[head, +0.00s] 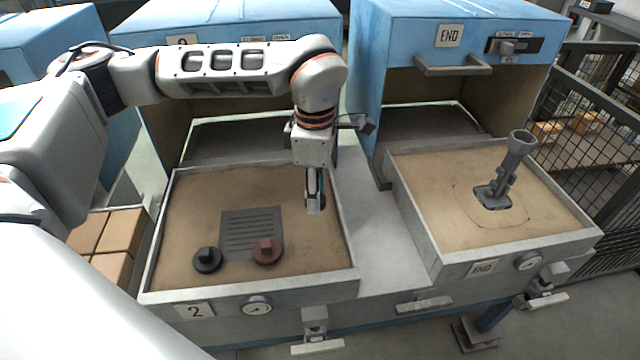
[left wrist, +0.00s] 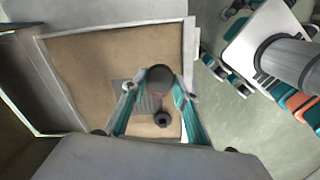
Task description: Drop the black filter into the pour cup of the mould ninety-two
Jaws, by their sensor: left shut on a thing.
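My left gripper (head: 314,208) hangs over the right part of the sand tray marked 2, fingers pointing down. It is shut on a dark round disc, which looks like the black filter (left wrist: 160,75); its edge shows beside the fingers in the head view (head: 323,201). In the tray marked END, a grey mould part (head: 493,197) stands in the sand, with a tilted stem rising to a grey funnel-shaped cup (head: 521,142). I can read no ninety-two on it. The gripper is well left of this cup. My right gripper is not in view.
In tray 2 (head: 150,275) lie a grey ribbed plate (head: 252,228), a black knobbed disc (head: 207,260) and a reddish-brown knobbed disc (head: 267,252). Blue open-fronted cabinets stand behind both trays. A grey gap (head: 385,245) separates the trays. A mesh fence (head: 590,115) stands at right.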

